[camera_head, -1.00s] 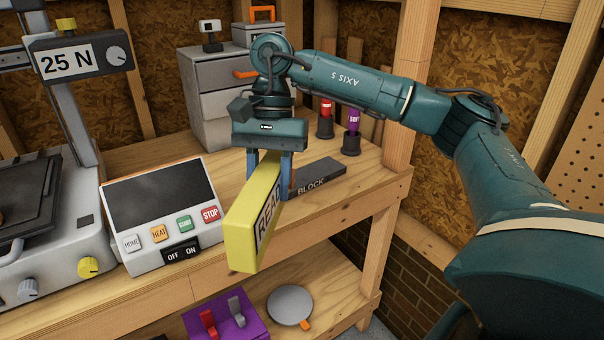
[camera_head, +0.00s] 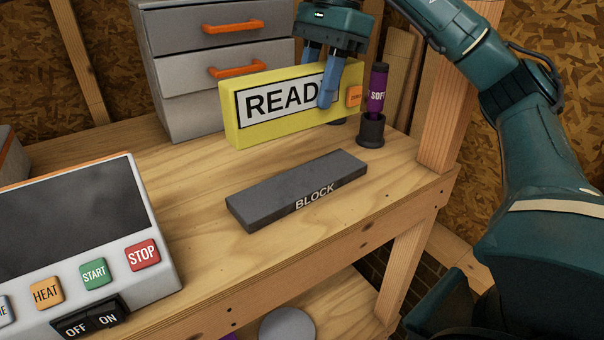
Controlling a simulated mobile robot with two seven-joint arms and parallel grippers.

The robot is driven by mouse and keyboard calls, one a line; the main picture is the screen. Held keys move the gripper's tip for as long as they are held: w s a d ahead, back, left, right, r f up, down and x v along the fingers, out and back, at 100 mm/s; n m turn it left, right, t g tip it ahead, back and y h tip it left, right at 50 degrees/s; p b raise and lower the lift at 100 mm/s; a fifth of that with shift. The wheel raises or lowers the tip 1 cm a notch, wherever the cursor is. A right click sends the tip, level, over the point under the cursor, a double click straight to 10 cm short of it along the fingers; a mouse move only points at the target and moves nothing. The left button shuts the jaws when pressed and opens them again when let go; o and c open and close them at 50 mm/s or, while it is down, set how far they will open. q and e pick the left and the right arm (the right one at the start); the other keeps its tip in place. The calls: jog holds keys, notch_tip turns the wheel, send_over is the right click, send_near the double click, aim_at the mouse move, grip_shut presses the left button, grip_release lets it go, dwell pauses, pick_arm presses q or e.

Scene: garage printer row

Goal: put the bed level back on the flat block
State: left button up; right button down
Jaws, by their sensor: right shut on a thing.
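The bed level is a yellow bar (camera_head: 236,125) with a white label whose visible letters are "READ". My right gripper (camera_head: 327,82) is shut on the bed level near its right end, one finger across the front of the label. The bed level is held above and behind the flat block (camera_head: 290,185), with a gap seen between them. The flat block is a dark grey slab marked "BLOCK", lying on the wooden bench, its top bare. The fingers hide the end of the label. My left gripper is not in view.
A control panel (camera_head: 150,215) with HEAT, START and STOP buttons stands at the left. A grey drawer cabinet (camera_head: 185,95) stands behind. A purple SOFT tool (camera_head: 376,95) in a dark holder (camera_head: 371,131) is right of the bed level. Bare bench (camera_head: 190,180) lies around the block.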

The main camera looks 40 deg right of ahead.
aim_at(318, 120)
jog(key=shift+w+d+f, duration=0.1)
jog(key=shift+d+f, duration=0.05)
jog(key=shift+d, duration=0.1)
notch_tip(318, 120, down, 5)
jog(key=b, duration=0.4)
jog(key=shift+f, duration=0.4)
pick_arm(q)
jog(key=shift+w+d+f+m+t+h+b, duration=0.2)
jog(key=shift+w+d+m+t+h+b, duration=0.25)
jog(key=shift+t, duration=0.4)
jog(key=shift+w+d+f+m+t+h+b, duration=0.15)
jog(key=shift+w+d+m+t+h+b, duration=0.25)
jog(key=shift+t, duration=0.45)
pick_arm(e)
jog(key=shift+f, duration=1.85)
